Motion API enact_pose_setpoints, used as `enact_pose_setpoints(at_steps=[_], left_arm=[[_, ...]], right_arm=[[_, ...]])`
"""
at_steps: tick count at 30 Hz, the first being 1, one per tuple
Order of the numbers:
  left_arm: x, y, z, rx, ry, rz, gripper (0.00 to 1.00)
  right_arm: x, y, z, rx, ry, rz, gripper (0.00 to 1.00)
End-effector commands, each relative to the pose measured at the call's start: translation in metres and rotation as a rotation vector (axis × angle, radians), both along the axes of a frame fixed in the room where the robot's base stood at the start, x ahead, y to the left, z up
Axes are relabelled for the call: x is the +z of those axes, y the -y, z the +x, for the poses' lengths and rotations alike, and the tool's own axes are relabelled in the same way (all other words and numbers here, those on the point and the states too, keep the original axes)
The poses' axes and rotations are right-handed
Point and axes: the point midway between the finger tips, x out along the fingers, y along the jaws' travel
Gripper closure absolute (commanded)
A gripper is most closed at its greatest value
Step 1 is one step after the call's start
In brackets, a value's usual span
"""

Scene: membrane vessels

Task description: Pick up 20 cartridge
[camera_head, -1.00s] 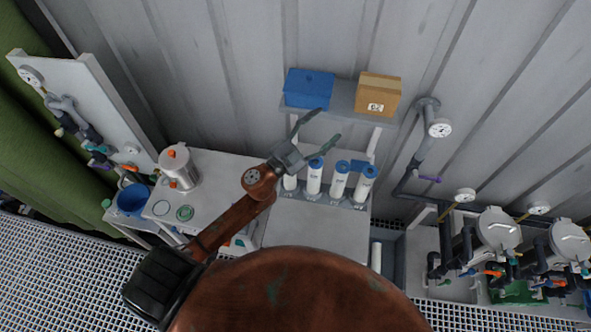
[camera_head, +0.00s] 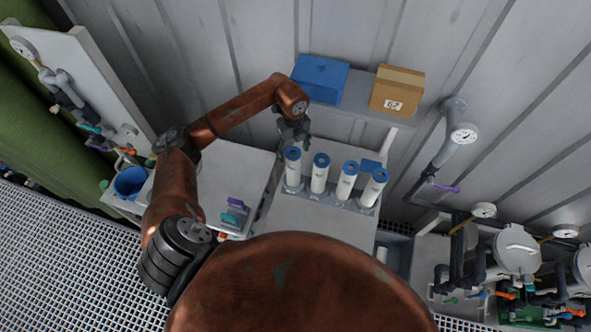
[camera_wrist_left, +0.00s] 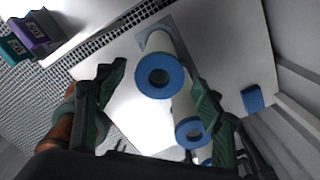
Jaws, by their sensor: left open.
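Several white cartridges with blue ring caps stand upright in a row in a rack (camera_head: 340,203) on the bench in the head view. They are the leftmost cartridge (camera_head: 293,172), the second (camera_head: 319,177), the third (camera_head: 346,185) and the rightmost (camera_head: 373,192). Their printed labels are too small to read. My left gripper (camera_head: 297,139) points down, above the leftmost cartridge. In the left wrist view my left gripper (camera_wrist_left: 157,84) is open, and the nearest cartridge's blue cap (camera_wrist_left: 160,75) appears between its fingers, apart from them. Another cap (camera_wrist_left: 189,133) shows beside the right finger. My right gripper is not in view.
A shelf behind the row holds a blue bin (camera_head: 320,78) and a cardboard box (camera_head: 397,90). A small blue block (camera_head: 371,165) sits behind the cartridges. Pipes with a gauge (camera_head: 463,134) stand at right. The bench front (camera_head: 315,222) is clear.

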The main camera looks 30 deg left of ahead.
Motion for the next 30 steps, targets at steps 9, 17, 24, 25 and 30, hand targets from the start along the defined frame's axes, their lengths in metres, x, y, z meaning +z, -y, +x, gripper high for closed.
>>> enact_pose_setpoints(at_steps=[9, 17, 24, 25, 30], left_arm=[[-0.029, 0.004, 0.002, -0.009, -0.006, 0.000, 0.38], [-0.066, -0.001, 0.002, -0.009, -0.004, -0.002, 0.38], [-0.076, -0.003, 0.001, -0.006, -0.002, 0.000, 0.38], [-0.076, -0.003, 0.001, -0.006, -0.002, 0.000, 0.38], [-0.076, -0.003, 0.001, -0.007, -0.003, -0.001, 0.45]], right_arm=[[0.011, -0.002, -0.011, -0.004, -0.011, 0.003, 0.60], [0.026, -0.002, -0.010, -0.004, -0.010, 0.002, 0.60], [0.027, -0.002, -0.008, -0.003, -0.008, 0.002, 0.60], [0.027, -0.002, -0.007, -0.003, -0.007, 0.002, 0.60], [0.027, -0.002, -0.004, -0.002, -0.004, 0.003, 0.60]])
